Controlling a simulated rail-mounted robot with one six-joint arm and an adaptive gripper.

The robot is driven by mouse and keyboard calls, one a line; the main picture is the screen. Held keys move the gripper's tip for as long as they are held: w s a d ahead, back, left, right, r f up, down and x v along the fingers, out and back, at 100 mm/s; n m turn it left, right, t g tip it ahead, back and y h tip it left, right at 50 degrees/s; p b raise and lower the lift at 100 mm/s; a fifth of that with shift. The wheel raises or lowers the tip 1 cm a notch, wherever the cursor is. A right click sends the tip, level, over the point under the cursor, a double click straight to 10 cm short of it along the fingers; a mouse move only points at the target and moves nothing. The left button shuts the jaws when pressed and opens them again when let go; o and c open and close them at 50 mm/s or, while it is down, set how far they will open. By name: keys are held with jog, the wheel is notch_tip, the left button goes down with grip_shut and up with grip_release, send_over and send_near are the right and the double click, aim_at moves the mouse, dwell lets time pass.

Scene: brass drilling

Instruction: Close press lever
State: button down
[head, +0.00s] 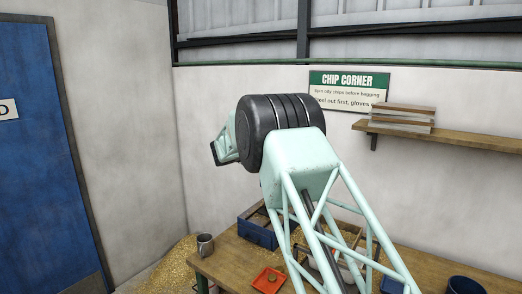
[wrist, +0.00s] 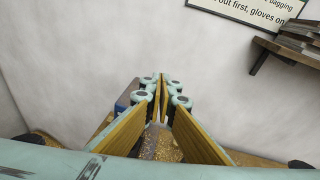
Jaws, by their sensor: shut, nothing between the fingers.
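My gripper (wrist: 160,90) shows in the wrist view, its two yellow-padded fingers meeting at the tips with nothing between them. In the head view my pale green arm rises over the bench and hides part of it; the gripper's fingers are not clear there. I cannot make out a press or a press lever in either view.
A wooden bench (head: 222,262) holds a grey mug (head: 205,244), a red tray (head: 268,281), a blue bin (head: 257,233) and a dark blue tub (head: 465,285). Brass chips (head: 172,270) are heaped at the left. A wall shelf (head: 450,135) carries stacked items. A blue door (head: 40,170) is at far left.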

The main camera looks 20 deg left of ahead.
jog(key=shift+w+d+r+p, duration=0.15)
jog(key=shift+w+r+p, duration=0.15)
jog(key=shift+w+r, duration=0.35)
jog(key=shift+f, duration=0.1)
jog(key=shift+s, duration=0.1)
jog(key=s+r+b, duration=0.2)
jog(key=s+r, duration=0.2)
jog(key=s, duration=0.4)
jog(key=shift+s+a+r, duration=0.2)
jog(key=shift+s+r, duration=0.05)
jog(key=shift+s, duration=0.1)
dwell(0.4)
dwell(0.5)
